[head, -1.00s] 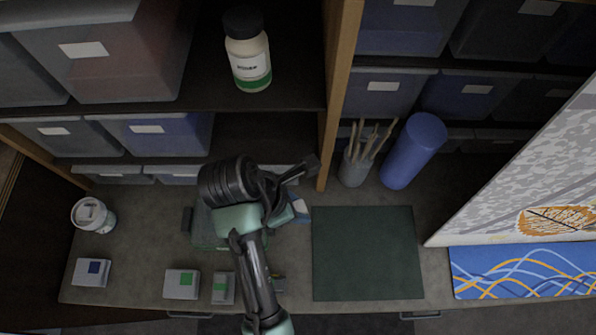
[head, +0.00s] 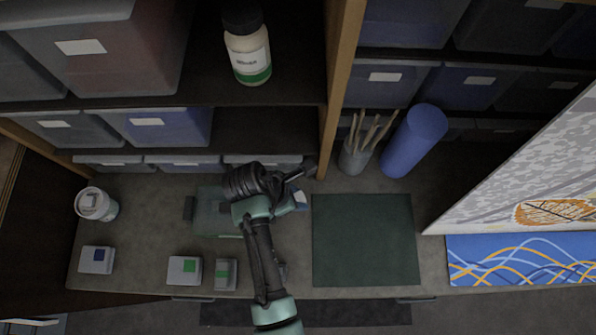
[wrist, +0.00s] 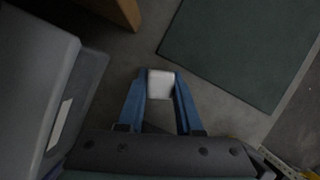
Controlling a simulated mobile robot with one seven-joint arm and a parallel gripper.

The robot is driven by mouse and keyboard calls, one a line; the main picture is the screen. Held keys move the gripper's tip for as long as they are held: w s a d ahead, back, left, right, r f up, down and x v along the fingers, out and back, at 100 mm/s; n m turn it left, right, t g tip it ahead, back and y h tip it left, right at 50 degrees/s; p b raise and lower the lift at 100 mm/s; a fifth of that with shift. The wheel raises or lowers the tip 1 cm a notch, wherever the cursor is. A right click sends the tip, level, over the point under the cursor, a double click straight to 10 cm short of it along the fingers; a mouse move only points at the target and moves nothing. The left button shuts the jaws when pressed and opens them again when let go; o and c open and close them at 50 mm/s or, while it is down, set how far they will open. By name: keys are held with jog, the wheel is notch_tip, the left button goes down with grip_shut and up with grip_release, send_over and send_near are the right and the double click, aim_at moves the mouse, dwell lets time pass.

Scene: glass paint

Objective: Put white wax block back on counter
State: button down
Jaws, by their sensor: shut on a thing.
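My gripper (wrist: 161,76) is shut on the white wax block (wrist: 161,85), which sits between its two blue fingers in the wrist view. In the head view my gripper (head: 299,197) is beside the left edge of the green mat, and the block is mostly hidden by the arm and fingers. The grey counter (head: 145,225) lies beneath. I cannot tell whether the block touches the counter or is held above it.
The dark green mat (head: 365,240) lies right of my gripper. A brush cup (head: 354,158) and blue cylinder (head: 413,140) stand behind it. A greenish box (head: 212,216) is partly hidden by my arm. Small labelled boxes (head: 185,270) and a white jar (head: 96,204) stand left.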

jog(key=c, duration=0.6)
grip_release()
jog(key=b+v, duration=0.1)
jog(key=v, duration=1.1)
jog(key=shift+a, duration=0.1)
jog(key=shift+f, duration=0.1)
